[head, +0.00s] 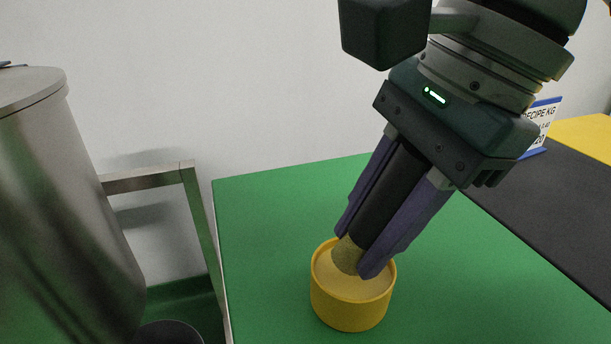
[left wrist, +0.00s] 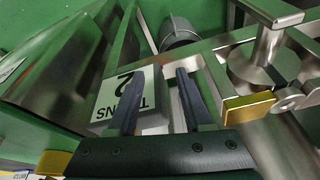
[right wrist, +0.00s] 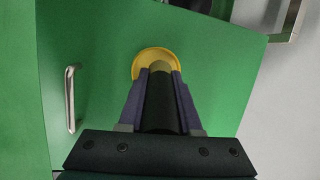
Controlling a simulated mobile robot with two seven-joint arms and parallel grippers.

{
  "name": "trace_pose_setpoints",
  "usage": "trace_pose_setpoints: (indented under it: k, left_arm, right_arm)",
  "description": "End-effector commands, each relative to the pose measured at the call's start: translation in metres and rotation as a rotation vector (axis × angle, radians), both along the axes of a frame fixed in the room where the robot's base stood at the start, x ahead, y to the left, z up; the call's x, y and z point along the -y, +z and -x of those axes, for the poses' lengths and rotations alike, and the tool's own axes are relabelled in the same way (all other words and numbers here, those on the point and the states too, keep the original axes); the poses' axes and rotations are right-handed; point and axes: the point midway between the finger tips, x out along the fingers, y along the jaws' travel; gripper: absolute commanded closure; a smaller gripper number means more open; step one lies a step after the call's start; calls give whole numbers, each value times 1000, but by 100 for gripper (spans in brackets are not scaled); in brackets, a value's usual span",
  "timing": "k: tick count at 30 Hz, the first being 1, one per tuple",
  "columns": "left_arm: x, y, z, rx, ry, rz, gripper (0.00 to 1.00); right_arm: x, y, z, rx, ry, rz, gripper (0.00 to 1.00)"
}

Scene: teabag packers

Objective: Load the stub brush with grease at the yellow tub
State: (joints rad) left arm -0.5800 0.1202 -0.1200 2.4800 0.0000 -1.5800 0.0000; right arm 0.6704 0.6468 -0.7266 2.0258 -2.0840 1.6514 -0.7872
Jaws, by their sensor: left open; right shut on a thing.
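The yellow tub (head: 350,311) stands on the green tabletop in the head view, filled with pale yellowish grease (head: 368,285). My right gripper (head: 359,255) is shut on the stub brush, gripping its dark handle (head: 390,199). The brush is tilted, and its yellowish bristle end (head: 347,255) is at the grease inside the tub's rim; whether it touches cannot be told for sure. In the right wrist view the tub (right wrist: 143,59) shows just beyond the bristles (right wrist: 160,67). My left gripper (left wrist: 158,95) is open and away from the tub, seen only in the left wrist view.
A large steel vessel (head: 60,200) and a metal frame (head: 150,179) stand left of the green table (head: 265,215). A dark strip (head: 560,200) and a recipe sign (head: 543,120) lie to the right. A "TINS 2" sign (left wrist: 128,92) is near my left gripper.

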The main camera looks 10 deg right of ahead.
Motion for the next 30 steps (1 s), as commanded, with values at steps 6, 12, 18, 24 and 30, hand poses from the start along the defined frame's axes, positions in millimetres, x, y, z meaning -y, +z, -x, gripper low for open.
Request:
trace_pose_setpoints:
  k: [6, 12, 18, 24, 30]
  left_arm:
    - [0, 17, 0, 0, 0, 0, 50]
    - [0, 29, 0, 0, 0, 0, 50]
    - [0, 39, 0, 0, 0, 0, 50]
    - [0, 38, 0, 0, 0, 0, 50]
    - [0, 38, 0, 0, 0, 0, 50]
  right_arm:
    - [0, 24, -1, 3, 0, 0, 100]
    - [0, 42, -1, 3, 0, 0, 100]
    - [0, 57, 0, 2, 1, -1, 100]
    - [0, 57, 0, 2, 1, -1, 100]
    - [0, 57, 0, 2, 1, -1, 100]
